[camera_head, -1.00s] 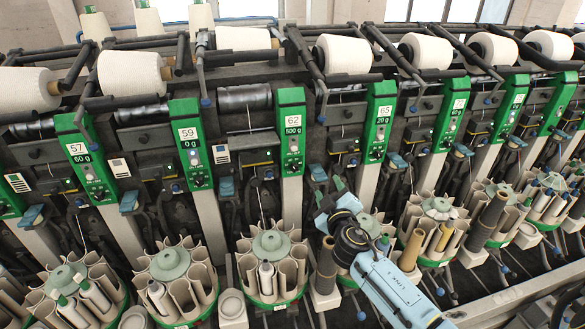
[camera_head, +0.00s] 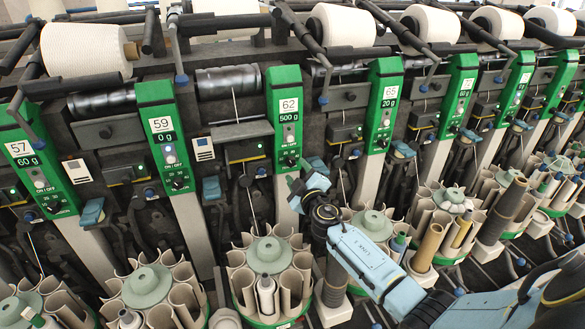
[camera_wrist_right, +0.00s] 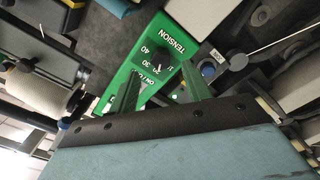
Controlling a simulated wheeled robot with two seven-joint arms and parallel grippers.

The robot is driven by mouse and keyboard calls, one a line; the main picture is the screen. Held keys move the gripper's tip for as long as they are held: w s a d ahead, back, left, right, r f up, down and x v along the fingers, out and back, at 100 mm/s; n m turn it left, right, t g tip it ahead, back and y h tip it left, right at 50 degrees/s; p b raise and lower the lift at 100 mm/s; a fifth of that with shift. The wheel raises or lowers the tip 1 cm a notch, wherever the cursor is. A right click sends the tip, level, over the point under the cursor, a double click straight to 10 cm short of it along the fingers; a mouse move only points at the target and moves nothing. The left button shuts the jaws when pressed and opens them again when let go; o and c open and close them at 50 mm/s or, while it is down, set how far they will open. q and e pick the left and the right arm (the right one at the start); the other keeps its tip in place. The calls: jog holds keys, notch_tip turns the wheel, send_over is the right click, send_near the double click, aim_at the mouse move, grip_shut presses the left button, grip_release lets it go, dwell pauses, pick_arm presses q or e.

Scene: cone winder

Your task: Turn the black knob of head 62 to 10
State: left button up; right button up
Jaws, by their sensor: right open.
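Head 62's green panel (camera_head: 288,110) stands near the middle of the head view, showing 62 and 500 g. Its small black knob (camera_head: 291,162) is low on the panel. My right gripper (camera_head: 299,182) is just below and right of the knob. In the right wrist view, a green panel (camera_wrist_right: 176,38) marked TENSION shows a black knob (camera_wrist_right: 153,62) beside the numbers 40 and 30. My open right gripper (camera_wrist_right: 160,86) has its two fingers on either side below this knob, with nothing between them. Contact and the knob's exact setting cannot be told. My left gripper is not in view.
Neighbouring panels 59 (camera_head: 164,135) and 65 (camera_head: 385,100) flank head 62. A round bobbin magazine (camera_head: 231,287) stands below it, close under my right arm. White yarn cones (camera_head: 345,27) and dark rods line the top.

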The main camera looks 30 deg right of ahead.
aim_at(292, 164)
jog(key=shift+b+x, duration=0.45)
jog(key=shift+x, duration=1.7)
jog(key=c, duration=1)
